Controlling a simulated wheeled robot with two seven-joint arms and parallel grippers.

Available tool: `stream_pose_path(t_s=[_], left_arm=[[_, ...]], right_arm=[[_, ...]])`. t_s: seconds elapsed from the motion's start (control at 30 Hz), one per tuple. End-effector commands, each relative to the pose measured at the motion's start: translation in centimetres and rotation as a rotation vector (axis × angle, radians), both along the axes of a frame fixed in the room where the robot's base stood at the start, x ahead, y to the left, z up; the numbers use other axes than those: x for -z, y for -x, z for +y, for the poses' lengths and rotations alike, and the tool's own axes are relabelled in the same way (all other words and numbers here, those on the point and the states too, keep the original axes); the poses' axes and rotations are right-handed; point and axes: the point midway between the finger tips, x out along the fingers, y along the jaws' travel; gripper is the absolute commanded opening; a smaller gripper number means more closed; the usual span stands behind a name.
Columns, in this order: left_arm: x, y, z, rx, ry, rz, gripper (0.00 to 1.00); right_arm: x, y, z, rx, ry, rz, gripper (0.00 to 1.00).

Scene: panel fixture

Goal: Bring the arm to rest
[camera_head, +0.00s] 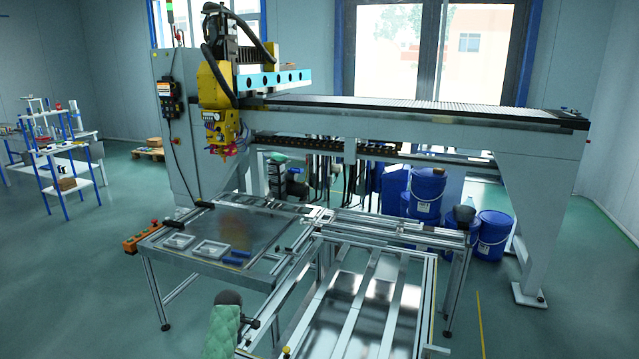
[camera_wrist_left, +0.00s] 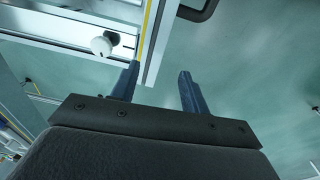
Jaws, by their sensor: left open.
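My left gripper (camera_wrist_left: 159,70) shows in the left wrist view with its two dark blue fingers well apart and nothing between them. Teal floor (camera_wrist_left: 225,85) and a pale metal frame edge (camera_wrist_left: 150,45) with a yellow strip lie beyond the fingers, and the gripper looks clear of both. A pale round knob (camera_wrist_left: 104,44) shows on the frame left of the fingers. My right gripper is in neither view.
A fixture table (camera_head: 190,265) with white frames (camera_head: 211,248) and blue-handled tools (camera_head: 237,257) stands at centre-left. A slatted metal frame (camera_head: 430,290) stands beside it, below a gantry machine (camera_head: 420,112). Blue buckets (camera_head: 427,190) stand behind. Floor is open at left (camera_head: 90,270).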

Motion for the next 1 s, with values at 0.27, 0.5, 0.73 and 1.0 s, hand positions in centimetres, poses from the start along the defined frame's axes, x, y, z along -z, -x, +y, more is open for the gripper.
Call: stream_pose_path(t_s=[0.27, 0.5, 0.73, 1.0], left_arm=[[2.8, 8.5, 0.9, 0.215, -0.054, -0.030, 0.45], [3.6, 16.2, 0.6, 0.418, -0.096, -0.053, 0.45], [3.2, 24.1, -0.5, 0.621, -0.131, -0.072, 0.45], [1.0, 33.7, -2.5, 0.867, -0.163, -0.097, 0.45]], right_arm=[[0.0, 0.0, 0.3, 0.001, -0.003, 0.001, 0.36], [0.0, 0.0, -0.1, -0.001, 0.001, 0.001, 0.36], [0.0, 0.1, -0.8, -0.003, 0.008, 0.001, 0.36], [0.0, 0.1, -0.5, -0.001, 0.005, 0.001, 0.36]])
